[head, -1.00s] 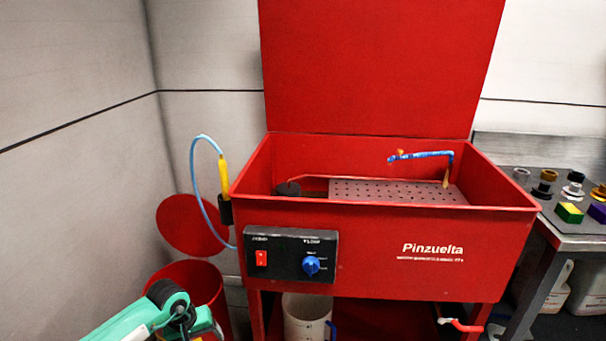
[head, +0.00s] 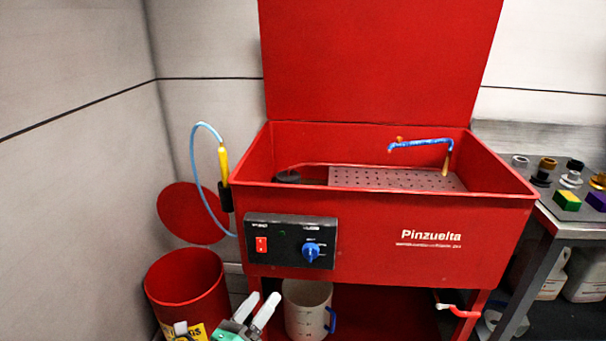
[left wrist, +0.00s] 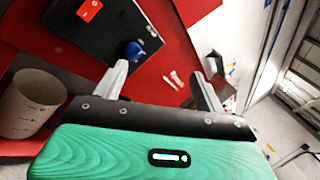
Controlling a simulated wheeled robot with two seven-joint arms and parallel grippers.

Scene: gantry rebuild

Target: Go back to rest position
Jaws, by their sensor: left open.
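My left gripper (head: 257,311) is low in the head view, in front of the red parts washer (head: 370,270). Its two grey fingers are spread apart with nothing between them. In the left wrist view the open fingers (left wrist: 160,90) point toward the washer's front, with the black control box (left wrist: 100,35) beyond them. My right gripper is not in the head view.
A red bin (head: 187,277) stands left of the gripper and a white jug (head: 306,308) stands just right of it under the washer. A bench (head: 560,226) with small parts is at the right. The grey wall (head: 70,180) bounds the left.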

